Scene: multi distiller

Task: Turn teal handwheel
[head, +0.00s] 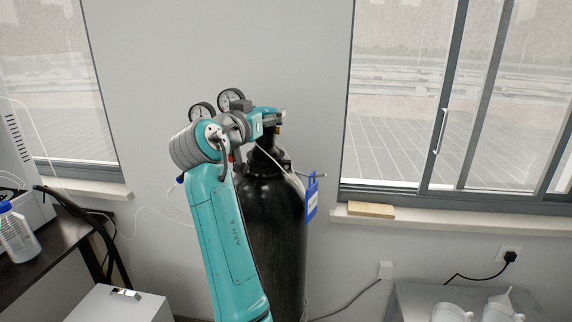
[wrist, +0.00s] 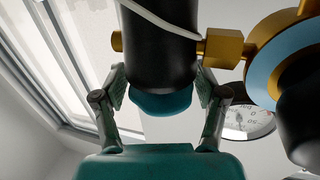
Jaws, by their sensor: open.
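The teal handwheel (wrist: 162,103) shows in the wrist view as a rounded cap on the end of a black cylindrical body. My gripper (wrist: 160,86) is open, with one finger on each side of the handwheel and the black body's end. I cannot tell whether either finger touches it. In the head view my teal arm reaches up to the top of a black gas cylinder (head: 275,225). The handwheel cannot be made out there, behind or among my arm and gripper.
Brass fittings (wrist: 225,47) and a pressure gauge (wrist: 250,122) lie close on the right in the wrist view. Two gauges (head: 231,98) stand above my wrist in the head view. A blue tag (head: 312,197) hangs on the cylinder. A dark bench (head: 55,245) is at left.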

